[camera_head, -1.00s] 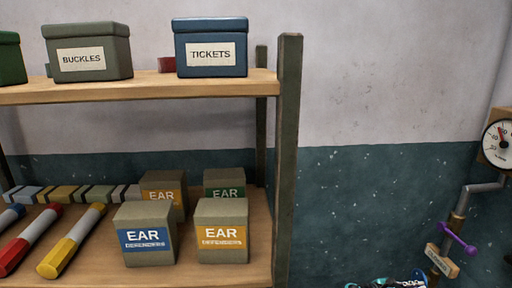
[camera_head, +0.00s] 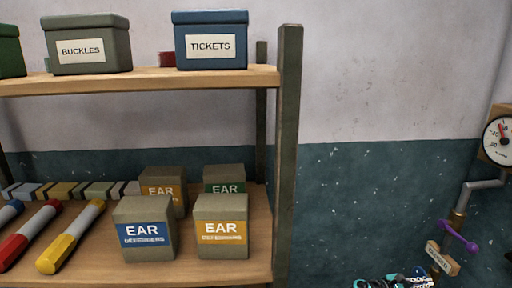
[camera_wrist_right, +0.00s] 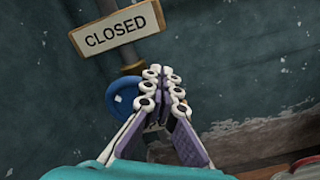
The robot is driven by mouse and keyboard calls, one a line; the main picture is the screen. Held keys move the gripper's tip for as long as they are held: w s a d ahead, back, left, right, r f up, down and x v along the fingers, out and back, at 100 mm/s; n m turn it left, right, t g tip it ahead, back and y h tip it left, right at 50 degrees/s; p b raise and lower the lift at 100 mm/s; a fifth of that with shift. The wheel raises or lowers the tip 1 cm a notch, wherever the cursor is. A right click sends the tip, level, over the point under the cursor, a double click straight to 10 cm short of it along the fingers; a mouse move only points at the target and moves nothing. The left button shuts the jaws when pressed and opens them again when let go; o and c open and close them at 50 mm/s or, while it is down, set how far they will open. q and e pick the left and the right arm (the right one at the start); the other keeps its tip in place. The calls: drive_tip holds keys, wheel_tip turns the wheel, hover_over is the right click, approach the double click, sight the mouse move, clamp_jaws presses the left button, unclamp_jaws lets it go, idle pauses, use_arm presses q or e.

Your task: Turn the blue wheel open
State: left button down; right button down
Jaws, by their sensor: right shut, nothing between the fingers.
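The blue wheel (camera_wrist_right: 121,94) shows in the right wrist view, on a pipe below a tag reading CLOSED (camera_wrist_right: 118,29). Part of the wheel is hidden behind my right gripper's fingers. My right gripper (camera_wrist_right: 163,76) is shut and empty, its fingertips together in front of the wheel and to its right in that view. I cannot tell whether it touches the wheel. In the head view only the top of my right gripper (camera_head: 398,281) shows at the bottom edge, and the wheel is not seen there. My left gripper is not in view.
A shelf (camera_head: 150,80) with labelled boxes stands at the left. Bare wall lies between shelf and pipe.

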drive_tip(key=shift+w+a+r, duration=0.1)
drive_tip(key=shift+w+r, duration=0.1)
drive_tip(key=shift+w, duration=0.15)
drive_tip(key=shift+w+r, duration=0.55)
drive_tip(key=shift+w, duration=0.15)
drive_tip(key=shift+w+a+r, duration=0.1)
drive_tip(key=shift+w+r, duration=0.25)
drive_tip(key=shift+w, duration=0.7)
drive_tip(key=shift+a+r, duration=0.1)
drive_tip(key=shift+r, duration=0.3)
approach(418, 267)
drive_tip(key=shift+s+d+r, duration=1.05)
drive_tip(key=shift+r, duration=0.2)
